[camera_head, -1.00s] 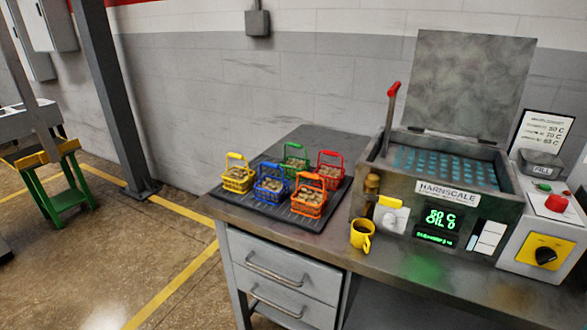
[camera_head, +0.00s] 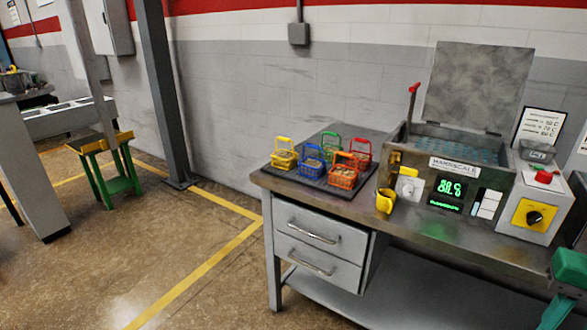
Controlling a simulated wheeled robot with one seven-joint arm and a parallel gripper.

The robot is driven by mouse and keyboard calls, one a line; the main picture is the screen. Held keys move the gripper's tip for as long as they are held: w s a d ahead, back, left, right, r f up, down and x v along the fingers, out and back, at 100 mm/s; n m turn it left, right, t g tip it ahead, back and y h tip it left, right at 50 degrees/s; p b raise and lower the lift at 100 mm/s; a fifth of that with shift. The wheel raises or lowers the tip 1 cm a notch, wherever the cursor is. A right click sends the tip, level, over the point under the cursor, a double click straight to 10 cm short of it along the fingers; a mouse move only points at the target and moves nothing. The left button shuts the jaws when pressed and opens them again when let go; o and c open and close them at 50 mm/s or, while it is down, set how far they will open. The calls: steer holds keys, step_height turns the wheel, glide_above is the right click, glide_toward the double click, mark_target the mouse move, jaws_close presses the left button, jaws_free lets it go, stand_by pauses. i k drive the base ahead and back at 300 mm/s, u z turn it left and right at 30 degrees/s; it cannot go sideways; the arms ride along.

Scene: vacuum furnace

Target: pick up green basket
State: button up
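The green basket (camera_head: 330,147) stands upright at the back of a dark mat (camera_head: 324,184) on the left end of the metal workbench. Its handle is up. The blue basket (camera_head: 311,158) in front and the baskets beside it hide part of its body. The yellow basket (camera_head: 284,157) is to its left, the red basket (camera_head: 361,153) to its right, and the orange basket (camera_head: 343,175) is in front to the right. Small brownish pieces show in several baskets. I cannot make out my gripper in this view.
Right of the baskets stand a yellow mug (camera_head: 385,202) and a furnace box (camera_head: 455,178) with its lid (camera_head: 476,86) raised. A control box (camera_head: 536,204) is farther right. A green blocky shape (camera_head: 570,270) is cut off at the lower right.

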mark_target(328, 153)
steer(key=u, duration=0.3)
steer(key=k, duration=0.7)
steer(key=u, duration=0.75)
steer(key=i, duration=2.2)
steer(key=z, duration=1.15)
steer(key=i, duration=0.5)
steer(key=z, duration=0.25)
